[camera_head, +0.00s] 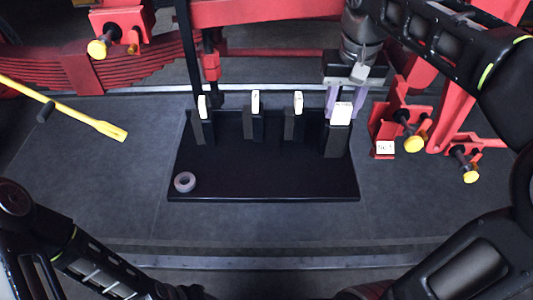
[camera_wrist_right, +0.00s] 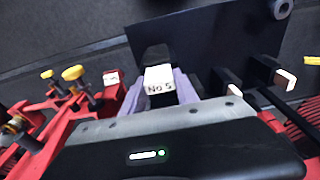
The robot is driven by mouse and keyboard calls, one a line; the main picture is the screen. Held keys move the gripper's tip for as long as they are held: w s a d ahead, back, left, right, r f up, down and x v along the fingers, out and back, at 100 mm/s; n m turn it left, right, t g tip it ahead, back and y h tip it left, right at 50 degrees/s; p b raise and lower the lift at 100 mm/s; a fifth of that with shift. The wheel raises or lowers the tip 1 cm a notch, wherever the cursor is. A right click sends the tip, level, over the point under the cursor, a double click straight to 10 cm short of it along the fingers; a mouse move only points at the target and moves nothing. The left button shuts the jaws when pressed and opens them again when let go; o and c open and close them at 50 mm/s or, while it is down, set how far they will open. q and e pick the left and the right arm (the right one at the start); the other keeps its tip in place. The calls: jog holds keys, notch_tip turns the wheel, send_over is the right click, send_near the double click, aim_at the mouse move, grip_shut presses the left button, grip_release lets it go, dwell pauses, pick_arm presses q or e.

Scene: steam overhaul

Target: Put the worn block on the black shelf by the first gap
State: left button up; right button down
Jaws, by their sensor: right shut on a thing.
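My right gripper (camera_head: 345,110) has purple fingers and is shut on a black block (camera_head: 337,140) with a white top label. In the right wrist view the label (camera_wrist_right: 159,78) reads "No 5", between the fingers (camera_wrist_right: 160,95). I take this to be the worn block; wear is too small to tell. It is upright at the right end of the black shelf (camera_head: 265,185); I cannot tell whether it touches. Three similar white-topped blocks (camera_head: 203,125) (camera_head: 254,123) (camera_head: 294,122) stand in a row along the shelf's back. My left gripper is out of view.
A grey ring (camera_head: 185,182) lies on the shelf's front left. Red brackets with yellow knobs (camera_head: 413,144) and a "No5" tag (camera_head: 384,148) stand to the right. A yellow bar (camera_head: 75,112) lies left. The shelf's front middle is clear.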

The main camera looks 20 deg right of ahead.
aim_at(333, 140)
jog(key=shift+w+a+f, duration=0.1)
jog(key=shift+a, duration=0.05)
jog(key=shift+f+b, duration=0.35)
jog(key=shift+b, duration=0.1)
notch_tip(333, 140, down, 3)
jog(key=b, duration=0.2)
jog(key=shift+r+b, duration=0.2)
jog(key=shift+b, duration=0.1)
notch_tip(333, 140, down, 2)
jog(key=shift+f+p, duration=0.1)
jog(key=shift+p, duration=0.45)
jog(key=shift+f, duration=0.4)
notch_tip(333, 140, down, 3)
jog(key=shift+f, duration=0.25)
